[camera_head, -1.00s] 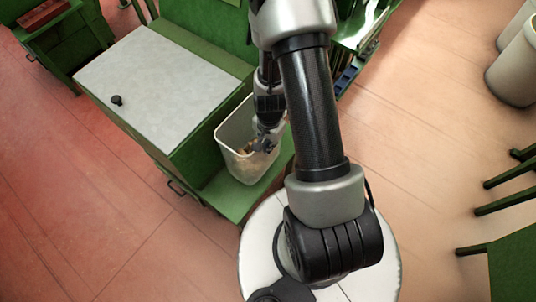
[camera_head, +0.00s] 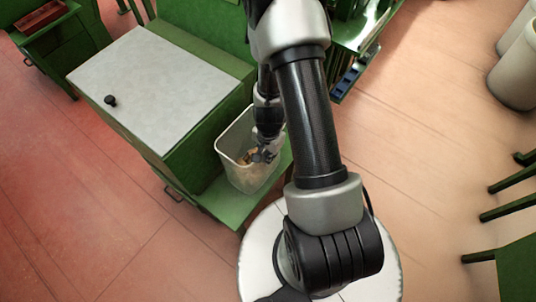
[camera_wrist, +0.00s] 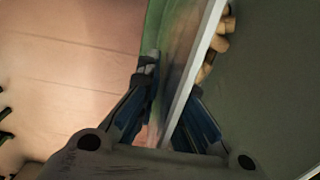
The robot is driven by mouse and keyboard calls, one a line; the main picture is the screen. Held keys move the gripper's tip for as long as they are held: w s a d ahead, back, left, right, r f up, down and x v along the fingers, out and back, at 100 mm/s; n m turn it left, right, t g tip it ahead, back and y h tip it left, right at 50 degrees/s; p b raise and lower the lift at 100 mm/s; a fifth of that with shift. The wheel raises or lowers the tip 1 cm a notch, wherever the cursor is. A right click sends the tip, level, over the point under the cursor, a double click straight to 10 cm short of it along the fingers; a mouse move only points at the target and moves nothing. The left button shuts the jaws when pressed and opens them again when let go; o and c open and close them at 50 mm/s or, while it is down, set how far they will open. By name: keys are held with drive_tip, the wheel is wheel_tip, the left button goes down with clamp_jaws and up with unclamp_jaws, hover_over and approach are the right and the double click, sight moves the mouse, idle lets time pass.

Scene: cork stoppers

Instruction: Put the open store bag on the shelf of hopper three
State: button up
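A tall pale translucent container (camera_head: 222,143), open at the top with corks in it, stands on the low green shelf (camera_head: 229,205). It may be the store bag, though it looks like a stiff bin. The shelf juts from a green cabinet with a grey lid (camera_head: 150,85); no number is readable. My gripper (camera_head: 265,155) reaches down at the container's mouth. In the wrist view, my gripper (camera_wrist: 168,85) straddles the container's white rim (camera_wrist: 195,75). One finger is outside, the other inside with its tip hidden. The fingers look apart. Corks (camera_wrist: 212,50) show inside.
Another green cabinet with a red tray (camera_head: 42,17) is at the upper left. A green rack with a blue item (camera_head: 345,80) stands behind my arm. Pale bins (camera_head: 518,70) and green chair or table legs (camera_head: 505,210) are at the right. The red floor (camera_head: 70,200) is clear at left.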

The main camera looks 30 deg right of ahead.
drive_tip(key=o, duration=0.4)
drive_tip(key=shift+c, duration=0.2)
drive_tip(key=shift+r, duration=0.15)
wheel_tip(320, 180, up, 12)
drive_tip(key=p, duration=0.7)
drive_tip(key=a+r+n+t, duration=0.1)
drive_tip(key=a+r+n, duration=0.25)
drive_tip(key=r, duration=0.75)
drive_tip(key=a+r+n+t, duration=0.1)
drive_tip(key=a+r+n, duration=0.25)
drive_tip(key=r, duration=0.65)
drive_tip(key=s+a+r+n+t, duration=0.2)
drive_tip(key=s+a+r+n, duration=0.2)
drive_tip(key=s+r+n, duration=0.3)
drive_tip(key=s+r, duration=0.5)
